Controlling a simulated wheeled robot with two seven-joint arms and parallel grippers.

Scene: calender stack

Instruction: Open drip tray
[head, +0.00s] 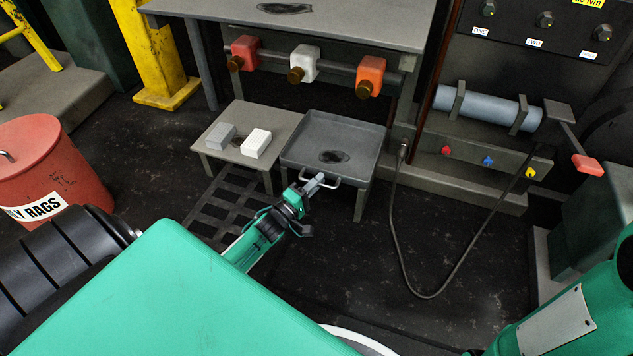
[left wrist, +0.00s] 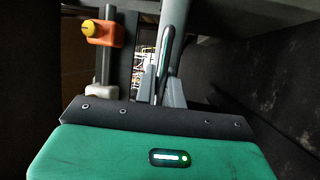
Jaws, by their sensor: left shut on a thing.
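The drip tray (head: 365,142) is a dark grey, shallow, square tray with raised rims. It has a dark stain on its floor and stands at the height of a low stand beneath the bench. A light metal handle (head: 335,184) sticks out from its front edge. My left gripper (head: 316,184) is at the left part of this handle and is shut on it. In the left wrist view the two grey fingers (left wrist: 161,88) stand close on both sides of a bar. My right gripper is not in view; only part of my right arm shows at the lower right.
A low table (head: 222,158) with a grey block (head: 220,136) and a white block (head: 257,143) stands left of the tray. Red, white and orange valves (head: 370,76) hang above. A cable (head: 398,235) loops to the floor at right. A red bin (head: 40,165) stands at left.

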